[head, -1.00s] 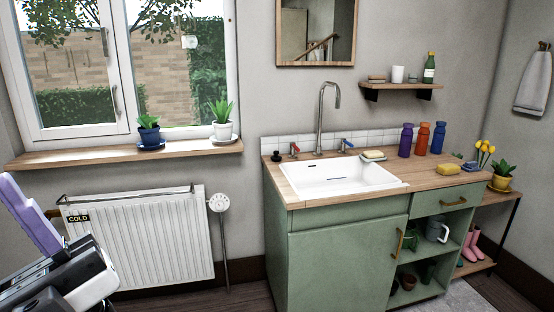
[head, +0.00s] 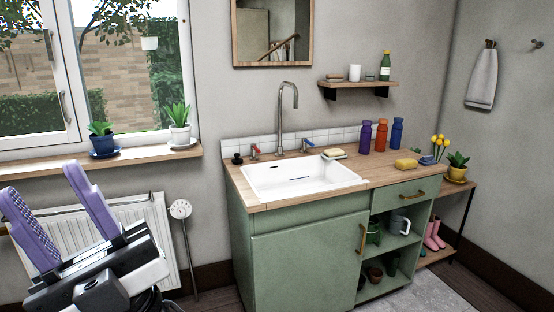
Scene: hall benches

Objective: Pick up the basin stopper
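The basin stopper appears to be the small black knobbed piece (head: 237,158) on the wooden counter, at the back left corner beside the white basin (head: 300,178). It stands left of the red-handled tap valve (head: 254,151). It is small in view, so its details are unclear. My gripper (head: 42,180) is at the lower left, in front of the radiator. Its two purple ribbed fingers are spread wide with nothing between them. It is well to the left of the stopper and apart from the counter.
The green cabinet (head: 300,262) carries the counter. A tall faucet (head: 283,115) rises behind the basin. A soap dish (head: 334,154), several bottles and a yellow sponge (head: 406,163) stand to the right. Potted plants line the windowsill (head: 140,158). A radiator (head: 150,225) is at left.

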